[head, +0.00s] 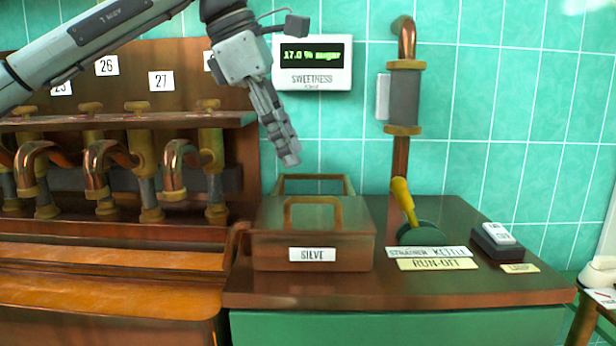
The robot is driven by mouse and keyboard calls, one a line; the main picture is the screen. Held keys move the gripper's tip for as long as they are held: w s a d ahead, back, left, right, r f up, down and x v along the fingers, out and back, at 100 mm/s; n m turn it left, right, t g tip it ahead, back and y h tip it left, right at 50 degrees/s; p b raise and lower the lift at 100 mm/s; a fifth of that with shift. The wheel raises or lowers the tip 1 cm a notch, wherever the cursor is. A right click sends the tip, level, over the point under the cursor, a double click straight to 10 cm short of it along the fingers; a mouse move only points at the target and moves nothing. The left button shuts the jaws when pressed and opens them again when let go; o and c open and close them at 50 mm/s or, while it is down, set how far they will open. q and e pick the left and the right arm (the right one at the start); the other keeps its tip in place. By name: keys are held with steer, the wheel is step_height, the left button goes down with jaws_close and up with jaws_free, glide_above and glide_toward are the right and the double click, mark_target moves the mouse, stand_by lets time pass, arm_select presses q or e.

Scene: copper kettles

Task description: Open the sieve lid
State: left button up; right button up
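The sieve box (270,250) stands on the counter, a brown box with a white SIEVE label (312,254) on its front. Its lid (345,213) looks closed and has an arched brass handle (314,200) on it. A second brass-coloured frame (314,178) shows behind the lid. My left gripper (290,160) hangs above and a little left of the handle, apart from it, with fingers pointing down. Its fingers are seen edge-on, so I cannot tell whether they are open. No object shows in it. My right gripper is not in view.
A yellow lever (404,198) on a green base stands right of the box, by the RUN-OFF label (437,264). A dark switch box (495,243) sits further right. Copper taps (105,170) fill the left. A sweetness display (312,63) hangs on the tiled wall.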

mark_target(307, 200)
arm_select(q)
steer(key=x, duration=0.7)
steer(key=shift+s+d+f, duration=0.1)
steer(key=shift+s+f, duration=0.1)
steer(key=shift+f, duration=0.05)
jaws_close()
